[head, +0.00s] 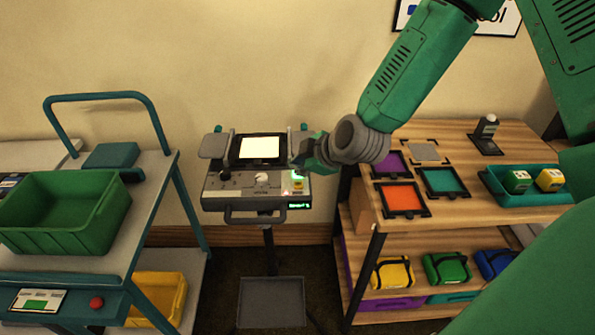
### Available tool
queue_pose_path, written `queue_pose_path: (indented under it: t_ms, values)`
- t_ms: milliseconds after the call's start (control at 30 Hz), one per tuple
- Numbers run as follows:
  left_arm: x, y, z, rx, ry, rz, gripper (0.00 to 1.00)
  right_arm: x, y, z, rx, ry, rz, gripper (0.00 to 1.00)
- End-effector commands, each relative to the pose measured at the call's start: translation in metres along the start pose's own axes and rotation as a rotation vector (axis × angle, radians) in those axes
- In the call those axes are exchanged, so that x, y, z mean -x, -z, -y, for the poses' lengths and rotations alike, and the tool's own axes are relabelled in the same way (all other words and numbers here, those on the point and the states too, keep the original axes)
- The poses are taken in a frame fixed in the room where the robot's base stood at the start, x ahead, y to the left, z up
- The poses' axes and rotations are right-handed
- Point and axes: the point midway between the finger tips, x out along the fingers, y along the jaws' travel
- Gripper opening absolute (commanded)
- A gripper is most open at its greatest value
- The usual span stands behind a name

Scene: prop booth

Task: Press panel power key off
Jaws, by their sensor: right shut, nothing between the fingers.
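The control panel (233,187) is a grey console on a stand in the middle of the head view. It has a lit pale screen (259,148), a white knob (261,179), a dark knob at its left and a small green display (299,205) at its lower right. A lit green and yellow spot (298,184) shows at the panel's right side, just below my right gripper (298,167). My right gripper is shut and empty, over the panel's right edge. I cannot tell whether it touches a key; its fingertips are small and partly hide that area. My left gripper is not in view.
A teal cart with a green bin (65,212) and a yellow bin (158,298) stands at left. A wooden shelf (455,138) with coloured squares, a teal tray (530,197) and several small cases stands at right. A grey tray (272,302) sits below the panel.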

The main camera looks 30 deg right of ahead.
Motion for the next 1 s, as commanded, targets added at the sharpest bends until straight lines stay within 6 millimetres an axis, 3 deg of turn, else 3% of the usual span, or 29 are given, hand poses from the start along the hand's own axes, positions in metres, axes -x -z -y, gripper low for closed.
queue_pose_path:
  t_ms: [1000]
  values:
    - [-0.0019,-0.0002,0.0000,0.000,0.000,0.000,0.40,-0.0031,-0.0023,0.0043,0.000,0.001,0.001,0.00]
